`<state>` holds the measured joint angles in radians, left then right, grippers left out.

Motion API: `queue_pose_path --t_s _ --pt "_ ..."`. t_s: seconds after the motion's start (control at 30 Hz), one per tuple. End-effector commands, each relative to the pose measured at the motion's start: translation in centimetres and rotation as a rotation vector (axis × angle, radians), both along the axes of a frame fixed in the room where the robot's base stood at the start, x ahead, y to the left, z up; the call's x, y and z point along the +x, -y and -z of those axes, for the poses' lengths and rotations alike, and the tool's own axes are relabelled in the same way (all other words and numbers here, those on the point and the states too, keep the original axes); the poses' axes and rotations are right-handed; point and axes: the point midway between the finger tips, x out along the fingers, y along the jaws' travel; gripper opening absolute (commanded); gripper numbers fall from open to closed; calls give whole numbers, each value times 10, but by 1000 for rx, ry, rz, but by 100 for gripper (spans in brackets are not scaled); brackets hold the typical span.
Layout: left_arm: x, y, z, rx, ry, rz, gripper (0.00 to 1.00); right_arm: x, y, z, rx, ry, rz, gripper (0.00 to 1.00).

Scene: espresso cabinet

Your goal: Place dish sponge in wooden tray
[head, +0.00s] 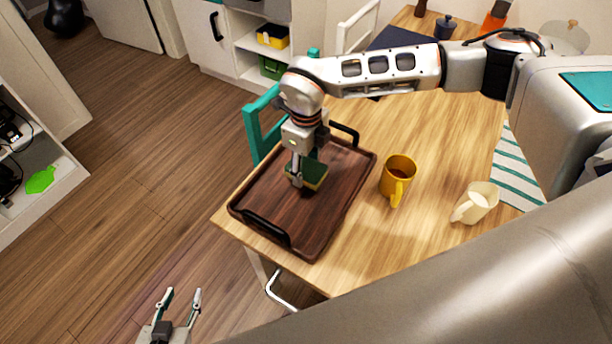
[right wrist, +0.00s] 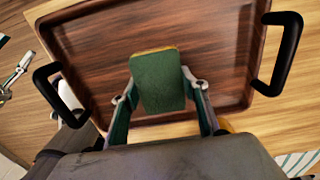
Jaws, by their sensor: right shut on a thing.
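The dish sponge (head: 312,174), green with a yellow layer, is held by my right gripper (head: 305,181) over the wooden tray (head: 272,199). In the right wrist view the sponge (right wrist: 158,82) sits between the two fingers of my right gripper (right wrist: 160,92), which is shut on it. The dark brown tray (right wrist: 215,55) with black handles lies beneath it; I cannot tell whether the sponge touches the tray floor. My left gripper (head: 180,300) is open and empty, low over the floor at the bottom left of the head view.
The tray lies at the near left end of the wooden table (head: 340,245). A yellow mug (head: 398,176) and a cream cup (head: 477,203) stand right of it. A teal chair (head: 254,132) is behind the tray. A striped cloth (head: 513,175) lies at the right.

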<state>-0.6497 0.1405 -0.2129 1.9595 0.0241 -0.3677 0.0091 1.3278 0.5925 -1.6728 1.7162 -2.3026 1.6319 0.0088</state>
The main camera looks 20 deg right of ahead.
Motion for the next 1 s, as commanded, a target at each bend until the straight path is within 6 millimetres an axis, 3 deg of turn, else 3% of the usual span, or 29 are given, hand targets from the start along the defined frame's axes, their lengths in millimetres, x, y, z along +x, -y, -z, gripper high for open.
queue_pose_path --t_s 0.3,0.73,0.77,0.8,0.83,1.0 --pt "0 0 -1 0 1 0 40 -1 0 40 -1 -3 0 29" --pt "2 0 0 -1 4 0 40 -1 0 45 -1 -2 0 29" --pt "2 0 0 -1 5 0 40 -1 0 46 -1 -2 0 46" --pt "2 0 0 -1 5 0 40 -1 0 45 -1 -2 -1 57" --pt "2 0 -1 -1 5 0 40 -1 0 45 -1 -2 -1 61" --pt "2 0 -1 -1 5 -2 40 -1 0 45 -1 -2 -1 61"
